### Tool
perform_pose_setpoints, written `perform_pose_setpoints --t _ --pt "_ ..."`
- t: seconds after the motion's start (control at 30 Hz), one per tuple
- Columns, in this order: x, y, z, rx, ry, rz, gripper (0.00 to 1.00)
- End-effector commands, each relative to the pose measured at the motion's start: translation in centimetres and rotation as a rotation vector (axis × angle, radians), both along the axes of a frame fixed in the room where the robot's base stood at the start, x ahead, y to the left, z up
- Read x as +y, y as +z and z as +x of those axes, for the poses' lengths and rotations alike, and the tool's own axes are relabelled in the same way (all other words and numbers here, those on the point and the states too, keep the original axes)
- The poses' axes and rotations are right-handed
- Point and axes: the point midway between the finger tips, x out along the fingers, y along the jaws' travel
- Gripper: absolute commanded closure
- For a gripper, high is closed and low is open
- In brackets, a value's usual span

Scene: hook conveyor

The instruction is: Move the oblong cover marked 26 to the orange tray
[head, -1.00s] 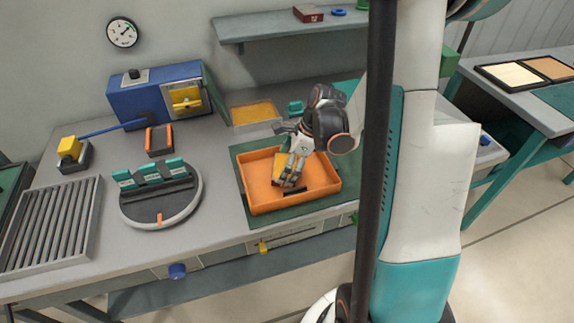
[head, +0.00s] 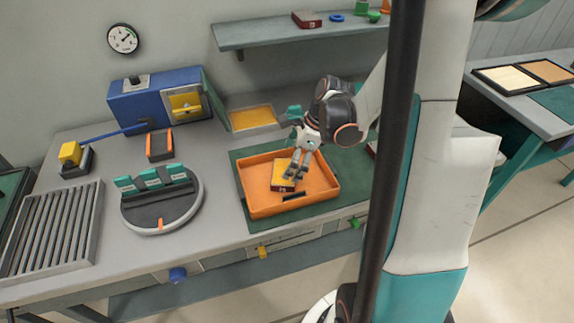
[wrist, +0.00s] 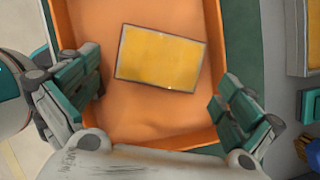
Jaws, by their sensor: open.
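The oblong cover (head: 282,170), a flat block with a yellow top and dark reddish sides, lies in the orange tray (head: 262,211). I cannot read any number on it. In the wrist view the yellow cover (wrist: 160,58) lies slightly turned on the orange floor of the tray (wrist: 112,115), beyond and between the spread fingers. My gripper (head: 296,174) is open and empty, with its fingers over the tray by the cover's right side. The wrist view shows my gripper (wrist: 162,95) with a finger on each side and nothing between its pads.
The tray sits on a dark green mat (head: 345,182). A round stand with teal-topped pieces (head: 160,205) and a grey slatted rack (head: 50,230) are to the left. A blue machine (head: 160,98) and a yellow-floored tray (head: 252,117) stand behind. A dark strip (head: 294,196) shows in the orange tray.

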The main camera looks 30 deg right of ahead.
Motion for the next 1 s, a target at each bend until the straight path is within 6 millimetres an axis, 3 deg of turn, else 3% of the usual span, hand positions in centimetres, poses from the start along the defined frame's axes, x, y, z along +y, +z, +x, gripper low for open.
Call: perform_pose_setpoints --t 0.03,0.2,0.4,1.0 --pt "-0.4 1.4 -0.3 0.000 -0.002 0.000 0.00" --pt "-1.4 4.4 -1.1 -0.001 -0.003 -0.001 0.00" --pt "-2.1 6.5 -1.6 0.000 -0.001 0.000 0.00" --pt "-2.3 7.0 -1.8 -0.001 0.000 -0.001 0.00"
